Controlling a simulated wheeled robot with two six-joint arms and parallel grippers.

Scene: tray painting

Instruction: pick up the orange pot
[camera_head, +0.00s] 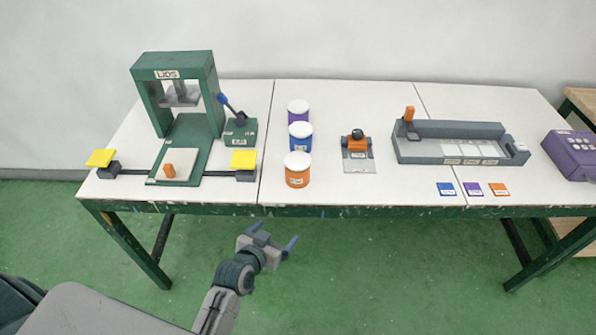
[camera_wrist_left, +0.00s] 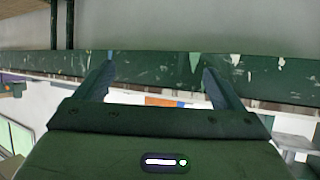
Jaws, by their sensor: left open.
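The orange pot (camera_head: 297,179) with a white lid stands upright near the front edge of the table, nearest in a row of three pots. My left gripper (camera_head: 273,237) is open and empty, in front of the table and below its front edge, apart from the pot and slightly to its left. In the left wrist view its two fingers (camera_wrist_left: 158,64) stand apart with the table's green edge (camera_wrist_left: 150,66) across them. An orange patch (camera_wrist_left: 163,101) shows low between them, mostly hidden by the gripper body. My right gripper is out of view.
A blue pot (camera_head: 300,142) and a purple pot (camera_head: 298,118) stand behind the orange one. A green press (camera_head: 145,100) stands to the left, a yellow pad (camera_head: 244,159) close by. A small grey stand (camera_head: 359,164) and a long grey tray (camera_head: 404,149) are to the right.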

